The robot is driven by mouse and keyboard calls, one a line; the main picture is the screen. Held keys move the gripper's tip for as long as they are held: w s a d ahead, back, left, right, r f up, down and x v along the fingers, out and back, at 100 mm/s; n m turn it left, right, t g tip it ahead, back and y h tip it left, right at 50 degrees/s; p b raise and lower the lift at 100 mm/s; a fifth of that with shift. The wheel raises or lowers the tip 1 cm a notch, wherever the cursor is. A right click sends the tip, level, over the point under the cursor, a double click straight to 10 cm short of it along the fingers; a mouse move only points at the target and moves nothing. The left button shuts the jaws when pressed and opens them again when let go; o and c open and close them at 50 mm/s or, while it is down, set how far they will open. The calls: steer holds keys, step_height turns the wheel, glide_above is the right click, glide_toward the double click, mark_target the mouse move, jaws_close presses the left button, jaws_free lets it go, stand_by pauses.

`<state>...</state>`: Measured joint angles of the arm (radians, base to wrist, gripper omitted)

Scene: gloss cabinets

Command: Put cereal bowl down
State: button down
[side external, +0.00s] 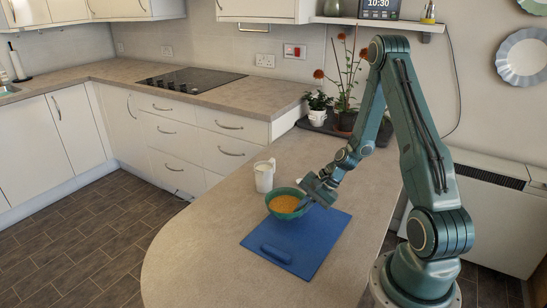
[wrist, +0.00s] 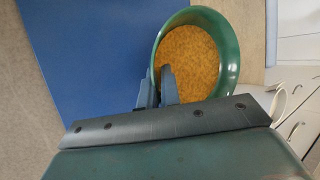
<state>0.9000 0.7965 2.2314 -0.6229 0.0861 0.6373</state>
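The green cereal bowl (side external: 277,211), filled with orange-brown cereal (side external: 284,204), is upright at the upper left edge of the blue board (side external: 325,243). It also shows in the wrist view (wrist: 231,45), overlapping the board's edge (wrist: 85,45). My gripper (side external: 303,203) is at the bowl's right side. In the wrist view my gripper (wrist: 157,88) has one finger inside the bowl and one outside, closed on its wall. I cannot tell whether the bowl's underside touches the counter or board.
A white mug (side external: 264,176) stands just behind the bowl. A potted plant (side external: 318,107) and a red-flowered plant (side external: 345,118) stand on a dark tray at the back. The counter (side external: 200,250) left of the board is clear. A hob (side external: 190,79) lies farther back.

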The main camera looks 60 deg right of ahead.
steer(key=shift+f, duration=0.9)
steer(key=shift+f, duration=0.1)
steer(key=c, duration=1.6)
jaws_free()
steer(key=v, duration=1.2)
